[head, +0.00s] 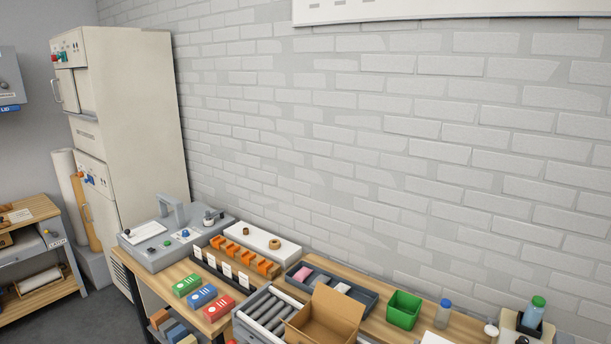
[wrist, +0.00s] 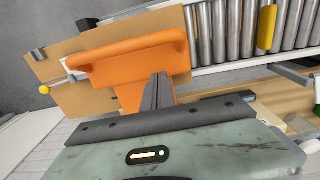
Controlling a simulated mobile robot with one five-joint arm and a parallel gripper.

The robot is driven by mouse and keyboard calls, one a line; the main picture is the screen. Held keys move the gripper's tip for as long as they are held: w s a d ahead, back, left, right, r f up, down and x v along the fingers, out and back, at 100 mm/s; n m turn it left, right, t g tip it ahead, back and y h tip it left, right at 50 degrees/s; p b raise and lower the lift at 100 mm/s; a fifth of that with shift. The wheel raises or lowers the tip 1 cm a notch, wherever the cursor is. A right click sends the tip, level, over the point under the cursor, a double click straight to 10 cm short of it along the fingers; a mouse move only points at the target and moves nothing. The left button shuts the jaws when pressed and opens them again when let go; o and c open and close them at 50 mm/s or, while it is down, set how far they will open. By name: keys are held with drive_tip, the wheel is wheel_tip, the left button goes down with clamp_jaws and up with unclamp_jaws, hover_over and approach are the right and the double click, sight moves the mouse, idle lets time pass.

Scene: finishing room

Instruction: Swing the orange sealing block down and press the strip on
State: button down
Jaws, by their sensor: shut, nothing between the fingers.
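The orange sealing block (wrist: 100,70) fills the upper middle of the wrist view, with a rounded bar along its far edge. My gripper (wrist: 160,76) is shut and empty, its two dark fingers together and overlapping the block in the picture. I cannot tell whether the fingertips touch it. A brown cardboard surface (wrist: 50,62) lies beyond the block. I cannot make out the strip. The head view shows neither the block nor my gripper.
Metal rollers (wrist: 236,35) with a yellow piece (wrist: 267,27) lie at the upper right of the wrist view. A yellow knob (wrist: 44,90) is left of the block. In the head view, an open carton (head: 325,318) stands beside rollers, near a green bin (head: 403,310).

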drive_tip(key=shift+f+b, duration=0.85)
drive_tip(key=shift+f, duration=0.05)
idle(0.7)
drive_tip(key=shift+r, duration=0.2)
idle(0.6)
wheel_tip(320, 180, up, 7)
drive_tip(key=p, duration=0.7)
drive_tip(key=shift+f, duration=0.15)
